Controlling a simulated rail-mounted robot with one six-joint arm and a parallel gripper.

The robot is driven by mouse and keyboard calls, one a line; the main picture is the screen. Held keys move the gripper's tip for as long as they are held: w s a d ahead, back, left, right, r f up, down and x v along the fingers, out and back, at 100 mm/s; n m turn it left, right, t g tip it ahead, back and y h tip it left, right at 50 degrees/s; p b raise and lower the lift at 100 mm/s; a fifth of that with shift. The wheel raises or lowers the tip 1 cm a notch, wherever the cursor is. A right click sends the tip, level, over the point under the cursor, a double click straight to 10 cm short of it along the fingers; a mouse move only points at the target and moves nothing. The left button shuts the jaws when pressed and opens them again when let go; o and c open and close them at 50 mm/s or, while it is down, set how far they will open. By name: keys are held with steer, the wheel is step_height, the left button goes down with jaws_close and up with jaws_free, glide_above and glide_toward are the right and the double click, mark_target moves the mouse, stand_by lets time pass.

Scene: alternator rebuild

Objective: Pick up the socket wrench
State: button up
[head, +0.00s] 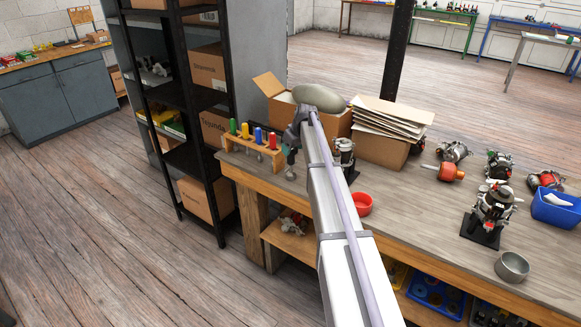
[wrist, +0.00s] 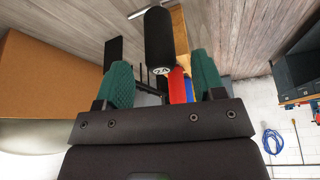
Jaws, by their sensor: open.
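In the wrist view, my gripper (wrist: 162,66) is open, with one green finger pad on each side. A thick black handle (wrist: 160,40) with a small round marking on its end points towards the camera between the fingertips. I see a gap on both sides of it and no contact. It may be the socket wrench; its working end is hidden, so I cannot tell for sure. In the head view, the wooden tool rack (head: 252,151) stands at the bench's left end, holding tools with green, yellow, blue and red handles. My gripper hangs at the rack's right end, its fingers unclear there.
A red handle (wrist: 177,88) and a blue handle (wrist: 189,90) stand close behind the black one. An open cardboard box (head: 275,100) is behind the rack. A red bowl (head: 362,204) and alternator parts lie to the right. A black shelf (head: 190,110) stands left.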

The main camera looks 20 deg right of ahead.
mark_target(291, 164)
steer(key=b+x, duration=0.4)
steer(key=x, duration=0.1)
steer(key=shift+s+f, duration=0.15)
steer(key=shift+b, duration=0.3)
steer(key=shift+r, duration=0.2)
steer(key=c, duration=1.2)
